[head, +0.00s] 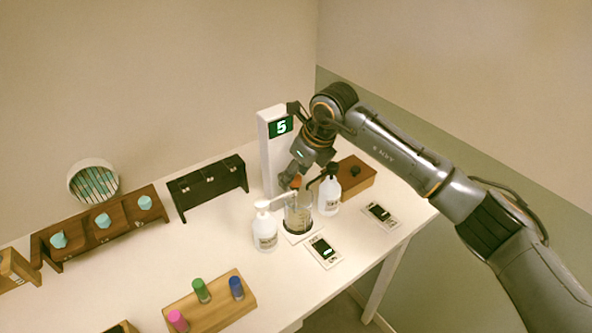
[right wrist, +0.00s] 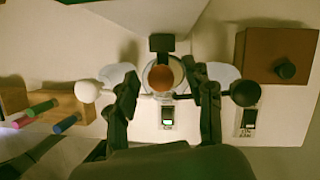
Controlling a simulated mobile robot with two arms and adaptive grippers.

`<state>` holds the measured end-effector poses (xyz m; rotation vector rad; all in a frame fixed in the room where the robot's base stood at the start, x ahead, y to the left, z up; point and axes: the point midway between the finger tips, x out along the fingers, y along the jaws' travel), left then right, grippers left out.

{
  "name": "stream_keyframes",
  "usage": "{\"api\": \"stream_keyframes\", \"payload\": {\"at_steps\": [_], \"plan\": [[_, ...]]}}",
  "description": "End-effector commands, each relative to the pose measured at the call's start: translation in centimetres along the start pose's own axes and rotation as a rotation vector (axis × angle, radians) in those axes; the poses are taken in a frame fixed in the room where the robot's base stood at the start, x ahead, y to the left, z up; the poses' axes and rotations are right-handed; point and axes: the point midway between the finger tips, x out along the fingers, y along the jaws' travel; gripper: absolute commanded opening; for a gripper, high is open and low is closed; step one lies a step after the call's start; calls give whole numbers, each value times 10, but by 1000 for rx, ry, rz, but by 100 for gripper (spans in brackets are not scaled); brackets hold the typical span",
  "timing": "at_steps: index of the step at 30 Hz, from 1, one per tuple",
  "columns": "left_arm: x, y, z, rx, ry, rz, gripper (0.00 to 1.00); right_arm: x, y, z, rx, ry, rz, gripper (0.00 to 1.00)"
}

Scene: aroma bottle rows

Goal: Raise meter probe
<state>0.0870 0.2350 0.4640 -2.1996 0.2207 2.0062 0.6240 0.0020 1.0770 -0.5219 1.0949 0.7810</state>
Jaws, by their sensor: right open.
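The meter is a white upright post (head: 266,160) with a green "5" on its display. An orange probe knob (head: 296,181) shows beneath my right gripper (head: 291,175). In the right wrist view, the round orange knob (right wrist: 161,79) lies between the two fingers of my right gripper (right wrist: 165,88), which are open and apart. A black bracket (right wrist: 161,43) is just behind the knob. A clear beaker (head: 298,218) stands on a small scale below. The probe's lower part is hard to make out. My left gripper is out of view.
A white-topped pump bottle (head: 265,230) and a black-topped one (head: 329,195) flank the beaker closely. A brown box (head: 355,180) stands behind right. Small display pads (head: 323,250) lie in front. A wooden holder with colored vials (head: 210,302) is front left.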

Motion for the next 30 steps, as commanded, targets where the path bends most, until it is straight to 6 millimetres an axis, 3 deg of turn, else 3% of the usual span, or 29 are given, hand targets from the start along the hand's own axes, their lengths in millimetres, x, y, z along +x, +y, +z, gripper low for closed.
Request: {"api": "stream_keyframes", "payload": {"at_steps": [5, 13, 22, 30], "plan": [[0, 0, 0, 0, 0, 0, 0, 0, 0, 0, 0, 0, 0, 52], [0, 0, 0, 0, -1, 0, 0, 0, 0, 0, 0, 0, 0, 1], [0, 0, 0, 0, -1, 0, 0, -9, -1, 4, 0, -1, -2, 0], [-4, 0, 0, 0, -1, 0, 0, -72, -1, 30, -1, -2, -5, 0]]}}
